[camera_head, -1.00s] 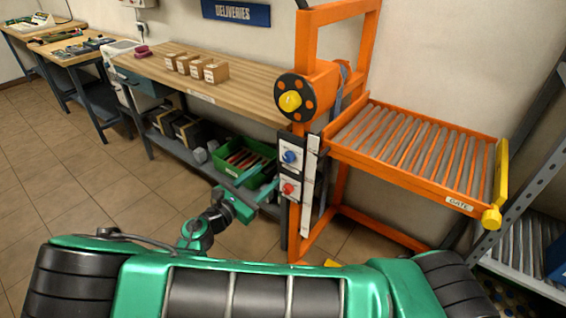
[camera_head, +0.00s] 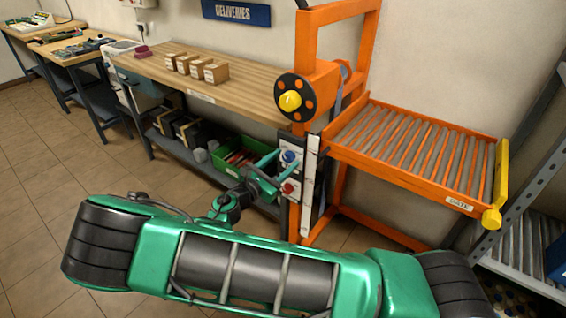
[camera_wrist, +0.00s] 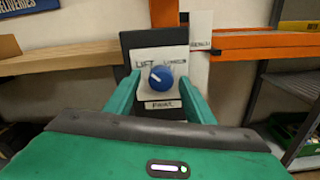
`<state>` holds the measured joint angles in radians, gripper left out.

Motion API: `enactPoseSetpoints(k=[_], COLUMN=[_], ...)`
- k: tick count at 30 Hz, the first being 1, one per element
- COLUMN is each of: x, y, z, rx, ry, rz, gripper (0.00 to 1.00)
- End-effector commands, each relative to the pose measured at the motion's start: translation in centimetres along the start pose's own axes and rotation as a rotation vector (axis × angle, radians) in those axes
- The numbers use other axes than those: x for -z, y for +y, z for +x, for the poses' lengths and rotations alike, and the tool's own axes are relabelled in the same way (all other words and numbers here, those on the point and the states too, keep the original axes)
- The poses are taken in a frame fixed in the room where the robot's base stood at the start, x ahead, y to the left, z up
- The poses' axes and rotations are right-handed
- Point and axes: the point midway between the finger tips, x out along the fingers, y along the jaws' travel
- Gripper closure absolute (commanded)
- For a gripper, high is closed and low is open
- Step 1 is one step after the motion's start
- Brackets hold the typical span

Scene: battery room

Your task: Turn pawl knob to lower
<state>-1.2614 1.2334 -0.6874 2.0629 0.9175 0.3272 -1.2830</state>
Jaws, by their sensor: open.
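The blue pawl knob (camera_wrist: 161,77) sits on a white plate (camera_wrist: 177,60) on the orange lift's post. The plate reads "LIFT" at upper left, a partly unreadable word at upper right and "PAWL" below. The knob's white pointer mark is toward the upper left, on the "LIFT" side. My gripper (camera_wrist: 160,90) is open, its two green fingers on either side of the knob in the wrist view; whether they touch it I cannot tell. In the head view the gripper (camera_head: 277,160) is at the blue knob (camera_head: 289,156).
A red knob (camera_head: 289,188) is just below the blue one. The orange roller platform (camera_head: 410,150) juts out to the right, with a yellow gate (camera_head: 502,180). A wooden workbench (camera_head: 240,93) is at left, with a green crate (camera_head: 226,158) beneath.

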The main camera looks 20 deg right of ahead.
Motion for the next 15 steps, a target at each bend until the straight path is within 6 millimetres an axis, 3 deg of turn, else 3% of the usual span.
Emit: enactPoseSetpoints(k=[1, 6, 15], x=[0.00, 0.00, -0.07], y=[0.00, 0.04, -0.04], z=[-0.01, -0.02, 0.24], rx=[0.000, -0.001, 0.001], ry=[0.000, 0.000, -0.001], rz=[0.000, 0.000, 0.025], gripper=[0.56, 0.92, 0.92])
